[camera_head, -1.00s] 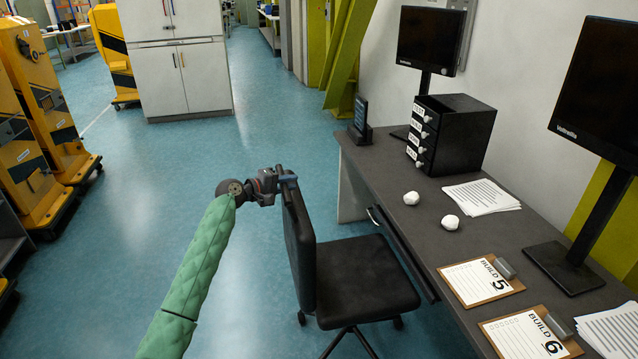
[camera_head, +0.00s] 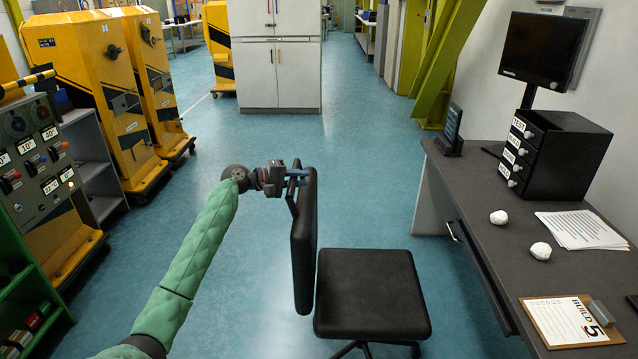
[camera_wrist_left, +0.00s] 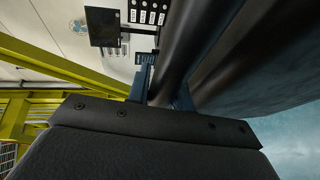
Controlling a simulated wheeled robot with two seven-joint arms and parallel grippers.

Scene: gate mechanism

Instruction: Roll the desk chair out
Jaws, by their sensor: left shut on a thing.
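The black desk chair (camera_head: 371,293) stands on the blue floor, apart from the desk (camera_head: 507,225), its backrest (camera_head: 304,240) upright on the left side of the seat. My left gripper (camera_head: 298,178) is shut on the top of the backrest in the head view. The chair's base is partly cut off at the bottom of the head view. My right gripper is not in view.
Open floor (camera_head: 380,190) lies behind and left of the chair. A control panel (camera_head: 42,150) and yellow machines (camera_head: 100,85) line the left. A white cabinet (camera_head: 277,70) stands at the back. The desk holds a black drawer box (camera_head: 560,155).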

